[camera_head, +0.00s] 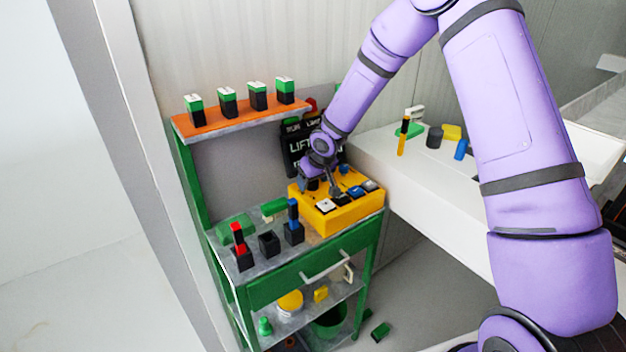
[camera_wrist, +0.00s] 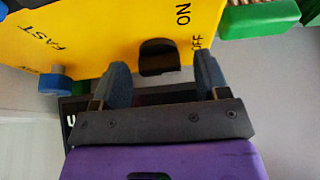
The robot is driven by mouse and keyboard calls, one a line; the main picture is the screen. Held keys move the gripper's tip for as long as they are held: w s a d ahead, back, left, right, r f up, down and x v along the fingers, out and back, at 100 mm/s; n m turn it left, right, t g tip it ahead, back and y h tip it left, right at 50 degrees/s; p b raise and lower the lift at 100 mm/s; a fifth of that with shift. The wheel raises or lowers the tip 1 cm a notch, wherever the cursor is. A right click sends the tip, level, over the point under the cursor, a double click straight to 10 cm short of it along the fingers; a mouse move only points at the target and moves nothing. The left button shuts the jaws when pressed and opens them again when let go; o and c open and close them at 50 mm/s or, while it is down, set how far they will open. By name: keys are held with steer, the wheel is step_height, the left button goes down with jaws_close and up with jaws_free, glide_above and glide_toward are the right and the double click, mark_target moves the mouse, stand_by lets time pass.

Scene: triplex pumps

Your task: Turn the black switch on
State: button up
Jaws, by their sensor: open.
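A yellow control box (camera_head: 347,212) stands on the right end of the green cart's top. In the wrist view the yellow panel (camera_wrist: 100,30) carries the words ON, OFF and FAST. The black switch (camera_wrist: 157,57) sits on the panel beside the ON and OFF labels. My gripper (camera_wrist: 162,72) is open, with one fingertip on each side of the black switch, close to the panel. I cannot tell whether the fingers touch the switch. In the head view my gripper (camera_head: 324,188) is over the back of the box and hides the switch there.
A blue knob (camera_wrist: 55,82) is left of my fingers; a green object (camera_wrist: 258,19) is at right. Black holders with red (camera_head: 239,243) and blue (camera_head: 293,225) tools stand left of the box. A black sign (camera_head: 300,145) is behind. An orange shelf (camera_head: 240,118) holds several green-and-black blocks.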

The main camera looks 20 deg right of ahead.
steer(key=c, duration=0.9)
steer(key=shift+n, duration=0.3)
steer(key=shift+d+n+g+y, duration=0.15)
steer(key=shift+n+y, duration=0.15)
steer(key=shift+n, duration=0.3)
steer(key=shift+n+g+y, duration=0.15)
steer(key=shift+n+y, duration=0.15)
steer(key=shift+n, duration=0.3)
steer(key=n, duration=0.2)
steer(key=shift+w+n+g+y, duration=0.1)
steer(key=shift+n+g+y, duration=0.2)
steer(key=shift+n+g, duration=0.1)
steer(key=n+g, duration=0.1)
steer(key=n, duration=0.2)
steer(key=n+g+y, duration=0.1)
steer(key=n, duration=0.1)
steer(key=shift+n, duration=0.7)
